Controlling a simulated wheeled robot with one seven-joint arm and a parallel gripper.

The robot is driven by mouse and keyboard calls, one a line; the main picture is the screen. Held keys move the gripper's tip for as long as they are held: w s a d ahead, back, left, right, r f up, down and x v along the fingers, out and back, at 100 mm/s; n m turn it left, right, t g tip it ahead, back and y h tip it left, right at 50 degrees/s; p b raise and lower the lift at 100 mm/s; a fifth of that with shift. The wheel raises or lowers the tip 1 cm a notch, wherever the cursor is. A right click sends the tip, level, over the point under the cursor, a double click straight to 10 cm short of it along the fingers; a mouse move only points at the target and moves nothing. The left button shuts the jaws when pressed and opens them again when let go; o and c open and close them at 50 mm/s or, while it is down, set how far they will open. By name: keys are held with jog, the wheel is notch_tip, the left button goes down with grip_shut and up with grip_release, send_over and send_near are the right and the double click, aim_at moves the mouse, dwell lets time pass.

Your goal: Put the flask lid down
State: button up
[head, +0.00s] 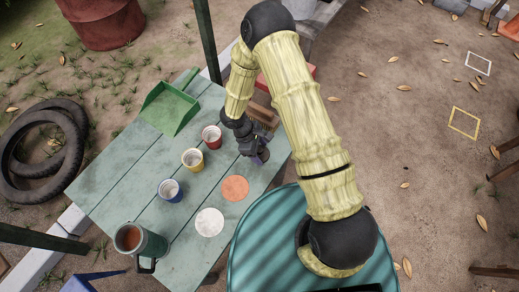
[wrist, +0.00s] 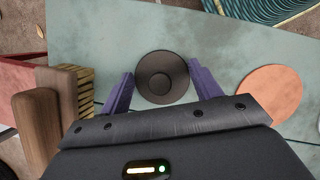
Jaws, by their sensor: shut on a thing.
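The flask lid (wrist: 162,77) is a dark round disc with a raised centre. In the wrist view it sits between the two purple fingers of my gripper (wrist: 163,82), which is shut on it. In the head view my gripper (head: 259,157) is low over the table's right part, and I cannot make out the lid there. I cannot tell whether the lid touches the table.
The table (head: 110,185) holds red (head: 212,137), yellow (head: 193,160) and blue (head: 171,190) cups, an orange disc (head: 235,188), a white disc (head: 209,222) and a green dustpan (head: 170,108). A wooden brush (wrist: 63,105) lies left of my gripper in the wrist view.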

jog(key=shift+s, duration=0.1)
jog(key=shift+f, duration=0.15)
jog(key=o, duration=1)
jog(key=p+v, duration=0.1)
jog(key=v, duration=1.1)
jog(key=shift+r+p, duration=0.2)
jog(key=shift+p, duration=0.1)
